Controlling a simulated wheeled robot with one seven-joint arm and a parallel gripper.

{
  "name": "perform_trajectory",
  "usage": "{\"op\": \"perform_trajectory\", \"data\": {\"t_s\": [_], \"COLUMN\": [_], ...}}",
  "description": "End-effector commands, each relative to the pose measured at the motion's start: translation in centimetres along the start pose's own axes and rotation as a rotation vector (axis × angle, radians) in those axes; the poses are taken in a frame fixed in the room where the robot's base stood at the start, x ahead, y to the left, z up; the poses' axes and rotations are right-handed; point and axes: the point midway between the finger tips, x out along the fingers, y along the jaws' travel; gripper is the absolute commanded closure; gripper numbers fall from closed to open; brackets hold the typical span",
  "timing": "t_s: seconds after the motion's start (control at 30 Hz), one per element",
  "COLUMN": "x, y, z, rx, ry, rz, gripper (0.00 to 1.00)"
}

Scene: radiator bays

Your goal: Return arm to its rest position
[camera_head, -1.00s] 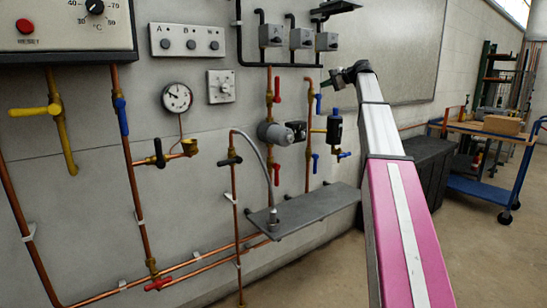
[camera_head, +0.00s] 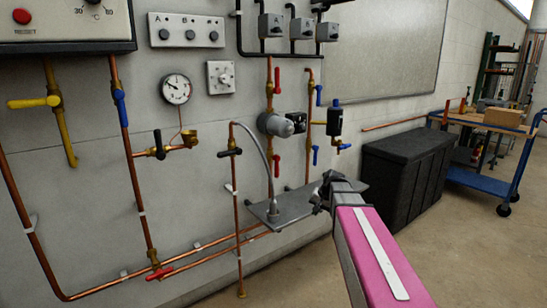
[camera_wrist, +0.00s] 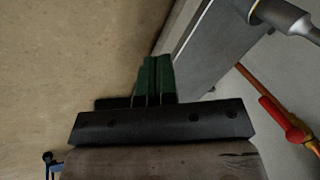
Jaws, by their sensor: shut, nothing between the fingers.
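My arm, with a pink and white cover, reaches in from the lower right in the head view. My gripper (camera_head: 322,199) is at its far end, in front of the right part of a grey wall shelf (camera_head: 290,208). In the wrist view my gripper (camera_wrist: 153,62) shows two green fingers side by side, shut with nothing between them. The shelf (camera_wrist: 208,50) lies beyond them at the upper right. A grey cylindrical fitting with a hose (camera_head: 273,212) stands on the shelf; a grey fitting (camera_wrist: 283,15) also shows in the wrist view.
The wall at left carries copper pipes, valves with coloured handles, a round gauge (camera_head: 176,89) and a switch panel (camera_head: 186,30). A black chest (camera_head: 408,170) stands right of the shelf. A blue cart (camera_head: 485,185) is further right. The floor at lower right is open.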

Motion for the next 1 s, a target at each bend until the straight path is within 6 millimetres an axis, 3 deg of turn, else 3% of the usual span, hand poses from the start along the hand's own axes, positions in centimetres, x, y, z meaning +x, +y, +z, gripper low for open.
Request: {"op": "perform_trajectory", "data": {"t_s": [0.03, 0.2, 0.43, 0.6, 1.0], "x": [1.3, 4.7, 7.0, 7.6, 7.7], "y": [1.3, 5.1, 9.3, 10.6, 10.8], "z": [3.0, 10.0, 17.5, 19.8, 20.0], "rx": [-0.024, -0.118, -0.239, -0.285, -0.294], "ry": [-0.018, -0.068, -0.132, -0.155, -0.159], "rz": [0.039, 0.168, 0.307, 0.354, 0.362], "gripper": [1.00, 1.00, 1.00, 1.00, 1.00]}}
